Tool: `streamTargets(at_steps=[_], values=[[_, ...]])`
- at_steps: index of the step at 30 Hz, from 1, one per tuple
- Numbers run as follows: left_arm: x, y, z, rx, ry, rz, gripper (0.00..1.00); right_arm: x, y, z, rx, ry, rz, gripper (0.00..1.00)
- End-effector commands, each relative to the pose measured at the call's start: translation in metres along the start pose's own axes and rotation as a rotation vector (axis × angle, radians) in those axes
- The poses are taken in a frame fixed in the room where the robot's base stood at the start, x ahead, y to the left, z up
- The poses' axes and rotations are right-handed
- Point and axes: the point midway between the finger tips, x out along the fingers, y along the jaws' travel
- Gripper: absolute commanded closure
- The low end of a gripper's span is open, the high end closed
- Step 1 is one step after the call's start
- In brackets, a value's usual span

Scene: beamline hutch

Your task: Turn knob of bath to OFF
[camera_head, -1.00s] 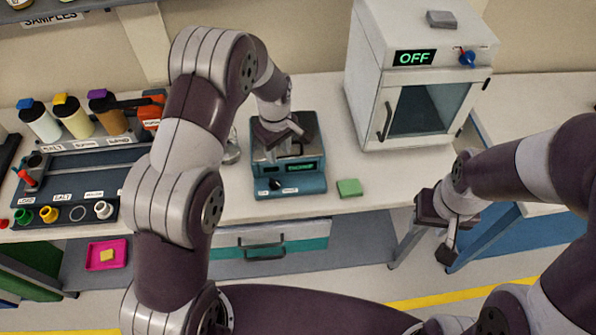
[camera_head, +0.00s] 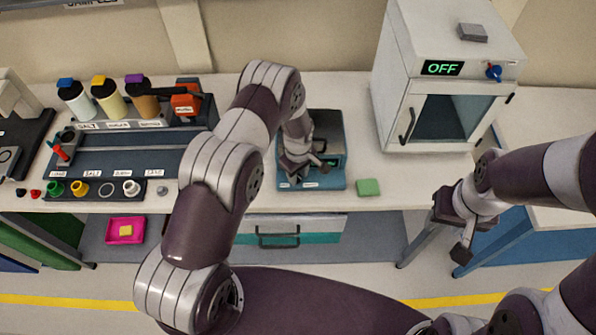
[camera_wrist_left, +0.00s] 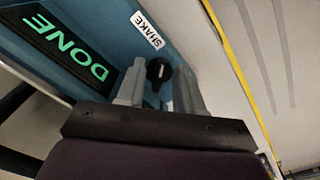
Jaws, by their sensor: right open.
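The bath (camera_head: 335,128) is a teal box on the bench in the head view, partly hidden behind my left gripper (camera_head: 297,170). In the left wrist view its front panel shows a green display (camera_wrist_left: 70,48) reading DONE, a SHAKE label (camera_wrist_left: 146,30) and a black knob (camera_wrist_left: 158,73) with a pale pointer line. My left gripper (camera_wrist_left: 160,84) is at the panel, its two fingers apart on either side of the knob. Contact with the knob cannot be told. The knob is hidden in the head view. My right gripper (camera_head: 456,228) is open and empty, in front of the bench.
A white oven (camera_head: 440,100) with an OFF display and blue knob stands right of the bath. A green sponge-like block (camera_head: 368,187) lies beside the bath. A bottle rack (camera_head: 120,160) fills the bench to the left. A drawer (camera_head: 290,232) is below.

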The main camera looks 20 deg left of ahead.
Motion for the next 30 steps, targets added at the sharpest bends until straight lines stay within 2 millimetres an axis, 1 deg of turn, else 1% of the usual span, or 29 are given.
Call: streamTargets(at_steps=[4,5,6,7,8,14,20,26,30], values=[[0.000,0.000,0.000,0.000,0.000,0.000,0.64,0.000,0.000,0.000,0.000,0.000,0.000,0.57],[0.000,0.000,0.000,0.000,0.000,0.000,0.74,0.000,0.000,0.000,0.000,0.000,0.000,0.57],[0.000,0.000,0.000,0.000,0.000,0.000,0.87,0.000,0.000,0.000,0.000,0.000,0.000,0.57],[0.000,0.000,0.000,0.000,0.000,0.000,0.96,0.000,0.000,0.000,0.000,0.000,0.000,0.57],[0.000,0.000,0.000,0.000,0.000,0.000,1.00,0.000,0.000,0.000,0.000,0.000,0.000,0.57],[0.000,0.000,0.000,0.002,0.000,0.001,1.00,0.001,0.000,0.000,0.000,0.000,0.000,0.57],[0.001,0.000,-0.001,0.043,0.001,0.002,1.00,0.006,0.000,0.001,0.000,0.000,0.000,0.57],[0.003,0.000,-0.001,0.158,0.002,0.003,1.00,0.019,0.000,0.002,0.000,0.000,0.000,0.57],[0.003,-0.001,-0.001,0.280,0.002,0.003,1.00,0.030,0.000,0.004,0.000,0.000,0.000,0.57]])
